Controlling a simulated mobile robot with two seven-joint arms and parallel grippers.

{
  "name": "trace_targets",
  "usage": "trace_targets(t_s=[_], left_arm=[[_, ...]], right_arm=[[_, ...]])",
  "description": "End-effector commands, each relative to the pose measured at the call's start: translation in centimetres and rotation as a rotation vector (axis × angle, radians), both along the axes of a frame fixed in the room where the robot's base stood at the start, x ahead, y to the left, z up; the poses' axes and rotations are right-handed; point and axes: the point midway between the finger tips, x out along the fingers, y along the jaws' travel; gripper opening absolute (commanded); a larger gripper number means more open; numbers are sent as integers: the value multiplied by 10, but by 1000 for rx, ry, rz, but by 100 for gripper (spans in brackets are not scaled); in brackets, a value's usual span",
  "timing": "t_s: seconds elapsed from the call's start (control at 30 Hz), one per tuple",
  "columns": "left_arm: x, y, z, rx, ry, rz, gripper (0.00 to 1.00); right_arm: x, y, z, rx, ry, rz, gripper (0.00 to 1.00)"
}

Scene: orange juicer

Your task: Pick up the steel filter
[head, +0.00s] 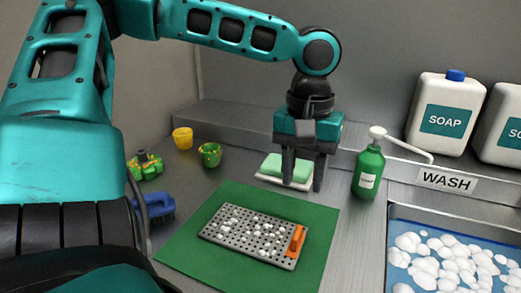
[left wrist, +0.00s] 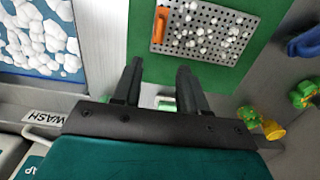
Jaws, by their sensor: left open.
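The steel filter (head: 215,236) is a grey perforated plate with an orange handle (head: 296,241) at its right end. It lies on the green mat (head: 185,251) with several white bits of foam on it. In the left wrist view the filter (left wrist: 222,47) is at the top, beyond my fingertips, with its orange handle (left wrist: 160,25) at its left end. My left gripper (head: 304,181) is open and empty, pointing down behind the mat's far edge, in front of the sponge. It also shows in the left wrist view (left wrist: 159,72). My right gripper is not in view.
A green sponge (head: 272,166) sits on a white dish behind my left gripper. A green pump bottle (head: 369,172) stands to its right. A sink (head: 395,213) of foamy water is at the right. Soap jugs (head: 443,97), yellow-green cups (head: 210,154) and a blue brush (head: 156,206) stand around.

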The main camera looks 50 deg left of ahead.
Motion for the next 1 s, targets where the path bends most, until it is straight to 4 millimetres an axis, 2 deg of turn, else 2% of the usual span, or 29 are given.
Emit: trace_targets(t_s=[0.3,0.57,0.83,1.0], left_arm=[[-1,0,-58,-1,6,0,43],[0,0,-79,-1,3,0,43],[2,-3,-118,0,4,0,43],[3,-3,-128,0,2,-1,43]], right_arm=[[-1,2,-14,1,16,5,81],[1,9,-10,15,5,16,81],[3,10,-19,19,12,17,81],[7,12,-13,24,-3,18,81]])
